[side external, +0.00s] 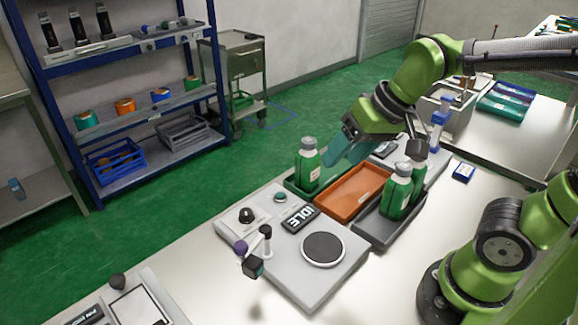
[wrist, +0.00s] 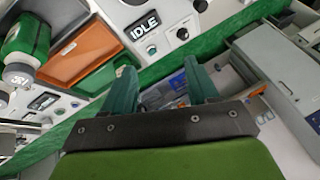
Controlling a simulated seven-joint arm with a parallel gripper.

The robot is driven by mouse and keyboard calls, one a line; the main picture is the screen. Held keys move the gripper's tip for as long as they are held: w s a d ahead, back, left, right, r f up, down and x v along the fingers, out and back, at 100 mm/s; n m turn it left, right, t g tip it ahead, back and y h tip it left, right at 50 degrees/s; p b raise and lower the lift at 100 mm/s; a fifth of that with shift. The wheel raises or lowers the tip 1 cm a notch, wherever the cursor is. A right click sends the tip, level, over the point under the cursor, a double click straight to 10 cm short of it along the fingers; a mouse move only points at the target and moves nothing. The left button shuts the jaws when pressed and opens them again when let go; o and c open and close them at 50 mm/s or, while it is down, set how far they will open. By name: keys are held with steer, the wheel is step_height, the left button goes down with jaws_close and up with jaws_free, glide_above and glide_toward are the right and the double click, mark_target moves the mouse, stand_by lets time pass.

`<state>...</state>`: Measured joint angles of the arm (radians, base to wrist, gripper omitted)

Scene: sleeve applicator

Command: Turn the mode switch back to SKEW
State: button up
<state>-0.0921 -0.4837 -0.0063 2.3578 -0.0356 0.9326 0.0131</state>
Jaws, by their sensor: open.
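The applicator (side external: 290,270) is a pale grey unit on the white bench. A black rotary knob (side external: 246,215), probably the mode switch, stands on its back left panel; it also shows in the wrist view (wrist: 182,33). Its pointer direction and the lettering around it are too small to read. A teal button (side external: 280,197) sits beside it, and the display (side external: 298,217) reads IDLE. My gripper (side external: 345,152), with teal fingers, is open and empty, well away from the knob, above the trays' far side. In the wrist view my fingertips (wrist: 160,72) are apart with nothing between them.
Green bottles stand in the green tray (side external: 291,184) and the dark grey tray (side external: 378,234), with an empty orange tray (side external: 352,190) between. Short posts with a purple knob (side external: 241,247) rise at the applicator's front left. A blue shelf rack (side external: 60,130) stands behind.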

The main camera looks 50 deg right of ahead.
steer(key=w+a+f+g, duration=0.1)
steer(key=w+a+g, duration=0.25)
steer(key=w, duration=0.45)
steer(key=m+g+h, duration=0.2)
steer(key=m, duration=0.4)
glide_above(246, 211)
step_height(246, 211, down, 2)
step_height(246, 211, down, 16)
steer(key=shift+f, duration=0.25)
steer(key=c, duration=1)
steer(key=shift+c, duration=0.2)
